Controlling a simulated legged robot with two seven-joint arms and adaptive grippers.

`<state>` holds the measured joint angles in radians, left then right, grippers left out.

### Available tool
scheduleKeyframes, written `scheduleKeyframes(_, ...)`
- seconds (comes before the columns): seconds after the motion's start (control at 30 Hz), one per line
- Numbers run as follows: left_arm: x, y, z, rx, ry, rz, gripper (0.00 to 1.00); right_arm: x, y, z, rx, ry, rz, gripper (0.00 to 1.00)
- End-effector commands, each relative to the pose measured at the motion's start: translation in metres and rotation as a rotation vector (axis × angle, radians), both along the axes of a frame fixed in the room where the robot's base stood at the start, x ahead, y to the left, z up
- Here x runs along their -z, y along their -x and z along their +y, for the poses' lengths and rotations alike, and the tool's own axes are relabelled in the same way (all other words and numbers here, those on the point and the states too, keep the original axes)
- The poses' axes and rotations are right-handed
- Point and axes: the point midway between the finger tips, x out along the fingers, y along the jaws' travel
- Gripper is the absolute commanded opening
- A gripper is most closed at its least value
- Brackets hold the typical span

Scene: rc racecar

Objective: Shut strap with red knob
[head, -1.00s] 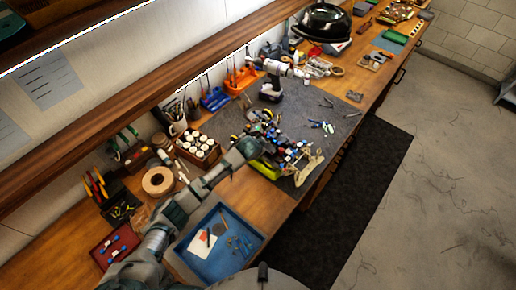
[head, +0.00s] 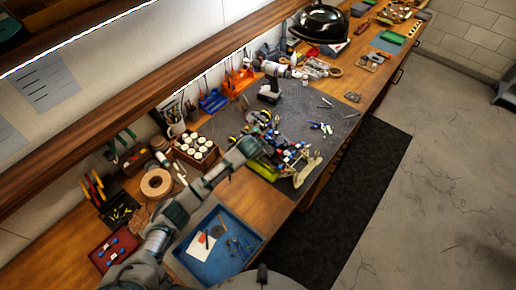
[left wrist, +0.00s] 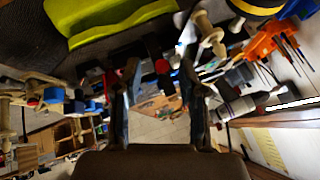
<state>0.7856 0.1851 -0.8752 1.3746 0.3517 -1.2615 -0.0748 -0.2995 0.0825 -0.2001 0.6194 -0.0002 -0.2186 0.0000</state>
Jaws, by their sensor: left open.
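The RC racecar (head: 288,155) sits on the grey mat, with yellow-green, blue and red parts. My left arm reaches in from the lower left, and its gripper (head: 268,146) is at the near left side of the car, partly merged with it in the head view. In the left wrist view the two fingers of my left gripper (left wrist: 160,78) stand apart, with car parts around and beyond them. A small red part (left wrist: 162,67) shows between the fingertips; I cannot tell whether it is the strap's knob. The strap itself is not clear. My right gripper is not in view.
A blue tray (head: 218,243) lies under my left arm. A drill (head: 271,82) stands on the grey mat (head: 318,92) behind the car. A crate of white-capped jars (head: 196,147) and a tape roll (head: 157,183) are to the left. The mat is partly clear right of the drill.

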Motion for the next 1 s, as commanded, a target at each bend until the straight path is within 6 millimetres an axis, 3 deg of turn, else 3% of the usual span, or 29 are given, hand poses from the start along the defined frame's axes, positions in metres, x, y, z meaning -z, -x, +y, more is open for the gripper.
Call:
scheduleKeyframes(0.17,-0.015,0.010,0.002,0.002,0.001,-0.002,0.41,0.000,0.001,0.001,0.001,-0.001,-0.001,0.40)
scheduleKeyframes(0.6,-0.086,0.059,0.012,0.001,0.001,0.000,0.41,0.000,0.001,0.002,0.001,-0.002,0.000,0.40)
scheduleKeyframes(1.0,-0.095,0.066,0.014,0.000,0.000,0.003,0.41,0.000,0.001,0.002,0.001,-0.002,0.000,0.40)
